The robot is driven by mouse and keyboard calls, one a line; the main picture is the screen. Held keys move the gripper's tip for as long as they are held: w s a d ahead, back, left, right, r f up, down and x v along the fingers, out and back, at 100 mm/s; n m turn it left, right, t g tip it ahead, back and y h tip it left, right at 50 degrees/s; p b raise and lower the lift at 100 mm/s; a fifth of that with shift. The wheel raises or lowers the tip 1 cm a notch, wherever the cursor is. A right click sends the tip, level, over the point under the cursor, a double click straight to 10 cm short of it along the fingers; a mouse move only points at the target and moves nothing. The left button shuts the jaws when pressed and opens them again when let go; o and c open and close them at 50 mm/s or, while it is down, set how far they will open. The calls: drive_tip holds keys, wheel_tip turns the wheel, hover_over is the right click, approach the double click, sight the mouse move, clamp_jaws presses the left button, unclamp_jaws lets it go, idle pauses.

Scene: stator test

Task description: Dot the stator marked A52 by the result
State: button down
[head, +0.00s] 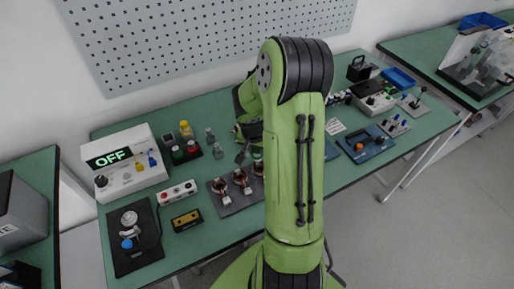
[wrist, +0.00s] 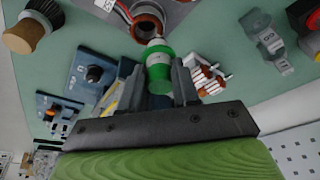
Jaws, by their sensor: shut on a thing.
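My gripper (wrist: 160,88) is shut on a green dotting bottle (wrist: 158,68) with a pale tip. In the wrist view that tip is close to a copper-wound stator (wrist: 149,22) with red leads; I cannot tell whether they touch. Another copper-and-white part (wrist: 208,76) lies right of the bottle. In the head view several stators (head: 241,178) lie on a dark grey tray (head: 232,207), partly hidden by my arm. I cannot read which is A52. The tester (head: 124,162) displays OFF.
A black test plate (head: 134,254), a white button box (head: 177,192) and a yellow-black box (head: 187,220) stand left of the tray. Blue fixtures (head: 366,142) are at right.

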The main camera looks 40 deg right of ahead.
drive_tip(key=shift+r+p, duration=2.2)
drive_tip(key=shift+r, duration=0.8)
drive_tip(key=shift+f, duration=0.1)
